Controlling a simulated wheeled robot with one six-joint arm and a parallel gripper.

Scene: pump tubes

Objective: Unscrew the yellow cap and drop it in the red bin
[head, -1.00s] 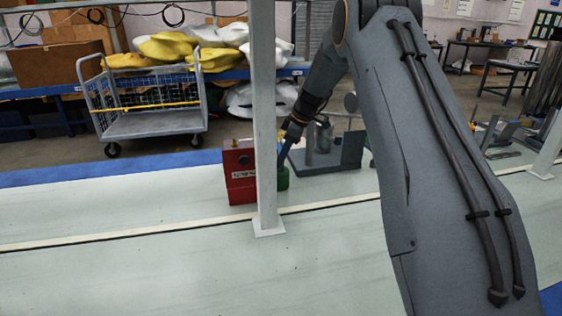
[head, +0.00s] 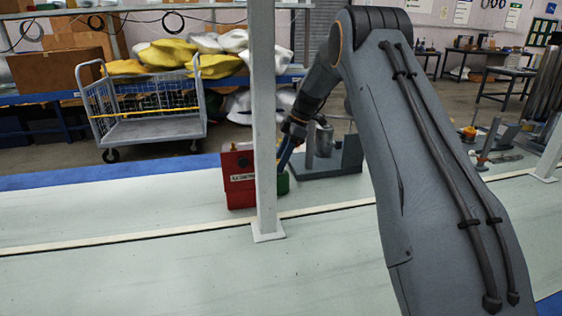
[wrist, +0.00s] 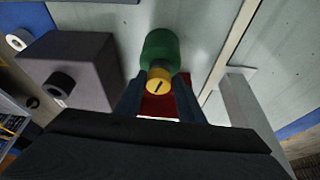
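A green bottle (wrist: 161,50) with a yellow cap (wrist: 158,83) is in the wrist view; a dark slot marks the cap. My gripper (wrist: 159,90) has its two blue fingers on either side of the cap, with narrow gaps visible, so it looks open. In the head view my gripper (head: 285,157) points down at the green bottle (head: 282,184), which is partly hidden by a white post. The cap cannot be made out there. The red bin (head: 240,178) stands just left of the bottle; red also shows between the fingers in the wrist view (wrist: 154,106).
The white post (head: 263,120) stands in front of the bin and bottle. A grey fixture (head: 325,162) with upright cylinders is just right of the bottle. The pale table (head: 130,260) is clear in front. A wire cart (head: 150,130) stands beyond the table.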

